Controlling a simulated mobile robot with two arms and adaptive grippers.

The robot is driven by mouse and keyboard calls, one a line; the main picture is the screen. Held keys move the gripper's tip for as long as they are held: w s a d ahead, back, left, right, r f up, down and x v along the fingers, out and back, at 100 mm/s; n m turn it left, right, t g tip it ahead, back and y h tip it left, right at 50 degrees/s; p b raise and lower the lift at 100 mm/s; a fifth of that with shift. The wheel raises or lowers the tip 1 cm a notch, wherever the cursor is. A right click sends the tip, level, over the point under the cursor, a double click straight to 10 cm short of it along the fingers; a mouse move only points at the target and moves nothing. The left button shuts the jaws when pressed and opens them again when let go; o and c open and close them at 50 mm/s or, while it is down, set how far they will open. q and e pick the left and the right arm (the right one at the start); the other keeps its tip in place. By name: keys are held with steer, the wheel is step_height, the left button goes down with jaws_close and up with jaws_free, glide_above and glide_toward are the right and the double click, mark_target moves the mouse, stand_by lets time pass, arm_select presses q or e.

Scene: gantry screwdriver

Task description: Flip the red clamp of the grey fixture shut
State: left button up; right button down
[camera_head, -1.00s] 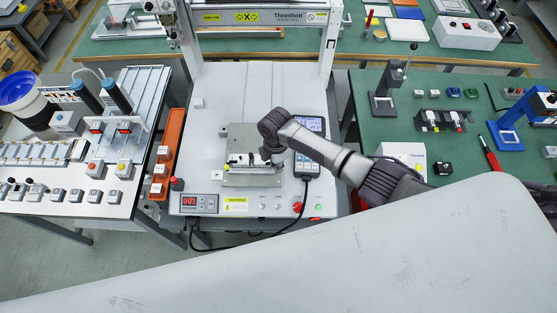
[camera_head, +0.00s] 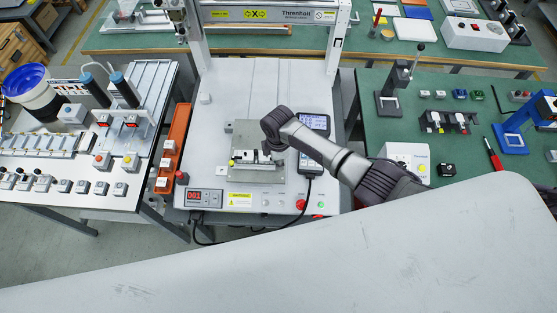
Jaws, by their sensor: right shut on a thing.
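The grey fixture (camera_head: 257,176) lies flat on the bed of the gantry machine, with a pale block-like part (camera_head: 250,157) across its middle. My right gripper (camera_head: 270,152) points down at the right end of that part. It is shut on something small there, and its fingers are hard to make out. The red clamp cannot be made out; the gripper and wrist cover the spot at the fixture's right end. My left gripper is not in view.
The gantry frame (camera_head: 338,45) stands around the bed. A handheld pendant (camera_head: 310,160) lies just right of my gripper. An orange bin strip (camera_head: 172,150) runs along the left edge. The bed behind the fixture is clear.

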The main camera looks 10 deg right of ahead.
steer(key=c, duration=1.1)
jaws_free()
steer(key=shift+r, duration=0.1)
step_height(320, 180, up, 12)
